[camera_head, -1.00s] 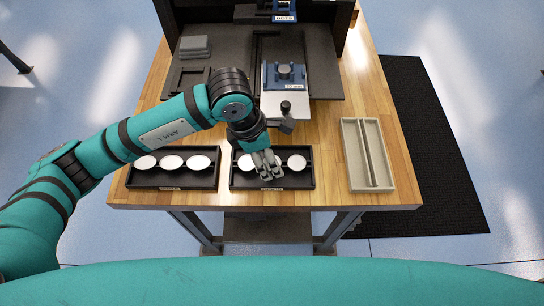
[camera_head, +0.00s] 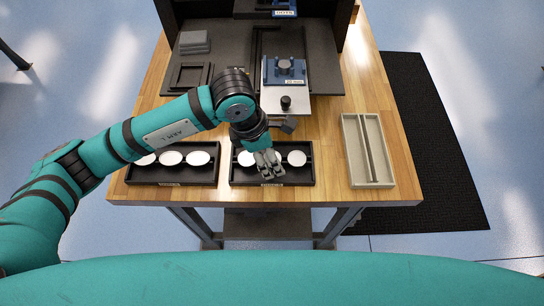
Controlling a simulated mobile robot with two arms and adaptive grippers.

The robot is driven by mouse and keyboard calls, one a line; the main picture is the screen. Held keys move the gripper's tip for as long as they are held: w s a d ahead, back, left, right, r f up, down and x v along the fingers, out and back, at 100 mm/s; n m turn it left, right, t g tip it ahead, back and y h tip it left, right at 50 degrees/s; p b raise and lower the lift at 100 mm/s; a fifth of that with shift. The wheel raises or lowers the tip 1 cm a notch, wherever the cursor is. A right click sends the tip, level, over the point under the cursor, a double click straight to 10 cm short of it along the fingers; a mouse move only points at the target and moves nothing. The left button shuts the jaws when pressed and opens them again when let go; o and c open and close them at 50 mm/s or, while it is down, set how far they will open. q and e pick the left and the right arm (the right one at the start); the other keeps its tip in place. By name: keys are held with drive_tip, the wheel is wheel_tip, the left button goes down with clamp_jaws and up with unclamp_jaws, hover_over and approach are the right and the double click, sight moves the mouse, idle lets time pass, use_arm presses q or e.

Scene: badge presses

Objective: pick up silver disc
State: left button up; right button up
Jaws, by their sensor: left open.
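Pale, round discs lie in two black trays at the front of the wooden table. The right black tray (camera_head: 300,178) holds discs, one at its left (camera_head: 245,158) and one at its right (camera_head: 297,158). My left gripper (camera_head: 268,172) is open and points down over the middle of this tray, hiding what lies under it. I cannot tell whether its fingers touch a disc. The left black tray (camera_head: 172,180) holds a row of three discs, the middle one (camera_head: 171,158) among them, its left one partly behind my left arm. My right gripper is not in view.
A beige divided tray (camera_head: 348,170) stands empty at the right of the table. Behind my gripper is a blue press fixture (camera_head: 292,76) with a black knob (camera_head: 286,102) on a dark mat (camera_head: 323,75). Bare wood (camera_head: 325,135) lies between the trays.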

use_arm(q)
drive_tip(key=shift+f, duration=0.1)
idle(0.4)
drive_tip(key=c, duration=0.9)
